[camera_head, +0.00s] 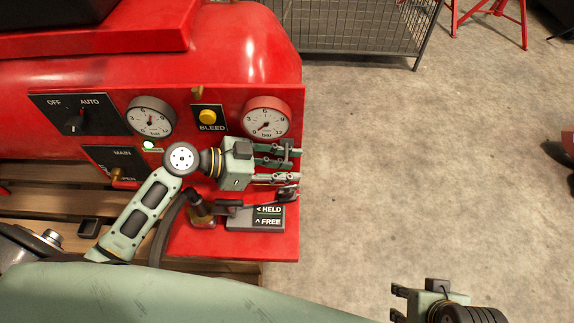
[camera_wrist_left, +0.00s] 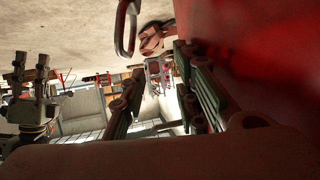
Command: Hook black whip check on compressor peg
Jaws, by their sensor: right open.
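My left gripper (camera_head: 292,163) is in front of the compressor's red panel, below the right gauge, its fingers pointing right. Its fingers also show in the left wrist view (camera_wrist_left: 160,95), spread apart with nothing clearly between them. A grey metal loop (camera_wrist_left: 127,28) hangs at the top of that view, apart from the fingers; I cannot tell whether it belongs to the whip check. A small brass peg-like part (camera_head: 197,92) stands above the BLEED button. I cannot pick out the black whip check for certain. My right gripper (camera_head: 398,303) is open and empty over the floor.
A black hose (camera_head: 167,232) runs down from a brass coupling (camera_head: 200,212). A black lever (camera_head: 262,201) lies by the HELD/FREE plate (camera_head: 257,217), just below my left gripper.

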